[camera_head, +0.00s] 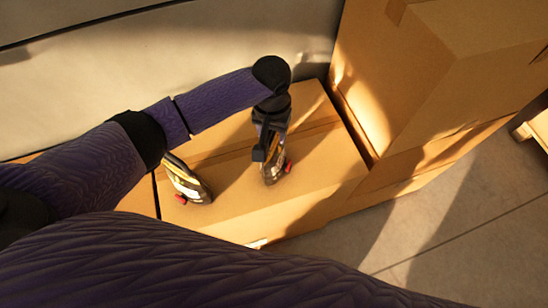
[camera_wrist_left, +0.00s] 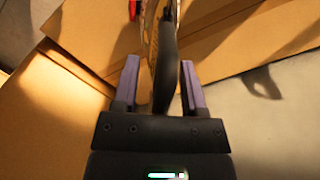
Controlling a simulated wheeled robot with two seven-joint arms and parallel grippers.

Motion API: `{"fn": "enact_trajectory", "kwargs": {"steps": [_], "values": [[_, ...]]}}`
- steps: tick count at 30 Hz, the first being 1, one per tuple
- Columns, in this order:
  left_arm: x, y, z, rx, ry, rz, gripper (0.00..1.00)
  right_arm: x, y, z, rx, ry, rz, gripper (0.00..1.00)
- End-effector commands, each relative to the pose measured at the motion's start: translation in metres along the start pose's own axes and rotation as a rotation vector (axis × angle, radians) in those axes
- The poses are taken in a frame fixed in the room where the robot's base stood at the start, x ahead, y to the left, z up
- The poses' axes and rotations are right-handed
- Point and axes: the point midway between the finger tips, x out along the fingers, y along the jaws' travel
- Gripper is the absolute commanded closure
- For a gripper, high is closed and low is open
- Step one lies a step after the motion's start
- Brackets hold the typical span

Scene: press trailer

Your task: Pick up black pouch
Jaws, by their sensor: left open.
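My left gripper (camera_head: 270,130) reaches down over the cardboard box from the left. Its two purple-lined fingers are open in the left wrist view (camera_wrist_left: 158,75). A dark, upright tool-like item (camera_head: 274,165) with yellow and red parts stands under the gripper. Its black curved part (camera_wrist_left: 166,60) lies between the open fingers; I cannot tell whether either finger touches it. A second similar item (camera_head: 187,182), with white, yellow and red parts, stands to the left on the same box. I cannot make out a distinct black pouch. My right gripper is not in view.
The cardboard box (camera_head: 237,222) under the items has bare space around them. Taller stacked boxes (camera_head: 440,70) rise at the right. A pale wall (camera_head: 140,75) runs behind. Bare floor (camera_head: 450,220) shows at the lower right.

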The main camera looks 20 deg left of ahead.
Motion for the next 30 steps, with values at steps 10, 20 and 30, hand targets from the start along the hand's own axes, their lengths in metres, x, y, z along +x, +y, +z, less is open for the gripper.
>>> {"fn": "enact_trajectory", "kwargs": {"steps": [10, 20, 30], "values": [[0.0015, 0.0002, -0.0002, 0.001, 0.001, 0.001, 0.71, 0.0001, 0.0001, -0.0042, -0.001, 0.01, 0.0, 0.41], [0.0015, 0.0001, -0.0002, 0.0, 0.001, 0.001, 1.0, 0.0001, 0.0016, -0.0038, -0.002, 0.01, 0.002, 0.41], [0.0014, 0.0001, -0.0002, 0.0, 0.001, 0.0, 1.0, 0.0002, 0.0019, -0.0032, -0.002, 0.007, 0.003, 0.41]]}}
